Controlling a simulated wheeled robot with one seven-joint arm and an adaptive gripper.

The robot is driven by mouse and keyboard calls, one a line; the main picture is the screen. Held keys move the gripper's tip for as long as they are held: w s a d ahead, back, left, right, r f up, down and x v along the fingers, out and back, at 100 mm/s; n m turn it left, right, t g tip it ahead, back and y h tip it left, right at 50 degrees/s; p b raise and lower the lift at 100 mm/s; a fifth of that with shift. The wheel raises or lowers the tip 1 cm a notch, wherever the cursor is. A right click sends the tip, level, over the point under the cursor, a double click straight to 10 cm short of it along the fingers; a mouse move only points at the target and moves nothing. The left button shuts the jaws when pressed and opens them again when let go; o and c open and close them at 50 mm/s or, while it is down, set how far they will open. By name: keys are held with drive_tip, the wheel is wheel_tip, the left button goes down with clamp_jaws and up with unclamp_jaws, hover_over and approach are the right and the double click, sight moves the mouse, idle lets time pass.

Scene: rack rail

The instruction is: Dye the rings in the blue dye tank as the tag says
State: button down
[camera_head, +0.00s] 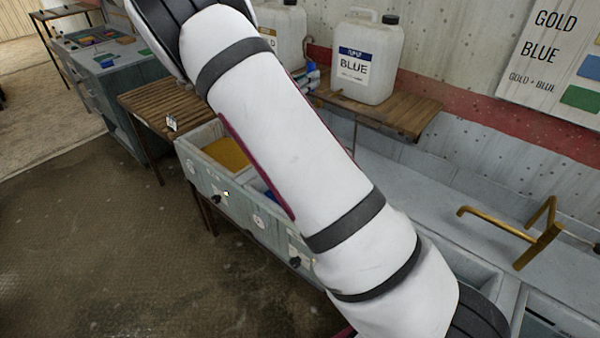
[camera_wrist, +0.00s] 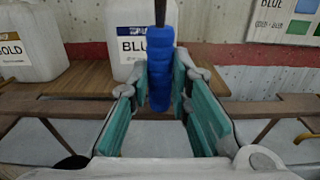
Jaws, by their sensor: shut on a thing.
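My gripper (camera_wrist: 160,92) is shut on a blue ribbed grip (camera_wrist: 159,62) with a dark rod above it. In the head view, my arm hides most of the gripper; a bit of blue shows near it (camera_head: 312,74). The blue dye tank (camera_head: 258,188) is mostly hidden behind my arm, with a strip of blue liquid showing. The gold dye tank (camera_head: 224,154) is beside it on the left. A small white tag (camera_head: 172,123) stands by the slatted wooden rack; its writing is too small to read. I cannot make out any rings.
A BLUE jug (camera_head: 367,62) and a GOLD jug (camera_head: 283,32) stand on a wooden shelf (camera_head: 400,112). A slatted wooden rack (camera_head: 160,103) is left of the tanks. A brass tap (camera_head: 530,240) rises at the right sink. A colour chart (camera_head: 555,60) hangs on the wall. Floor is clear at left.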

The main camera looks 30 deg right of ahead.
drive_tip(key=shift+r, duration=0.1)
idle(0.4)
drive_tip(key=p+v, duration=0.3)
drive_tip(key=v, duration=1.9)
drive_tip(key=shift+f, duration=0.2)
idle(0.8)
idle(1.5)
drive_tip(key=w+d+n+t+y+b, duration=0.2)
drive_tip(key=w+n+t+y+b, duration=0.15)
drive_tip(key=w+n+t, duration=0.35)
drive_tip(key=w+a+f+n+t+y+b, duration=0.2)
drive_tip(key=w+f+n+t+y, duration=0.1)
drive_tip(key=f+y, duration=0.3)
drive_tip(key=shift+a+f+n+t+y, duration=0.35)
drive_tip(key=shift+t+y, duration=0.25)
drive_tip(key=shift+y, duration=0.45)
drive_tip(key=shift+w, duration=0.15)
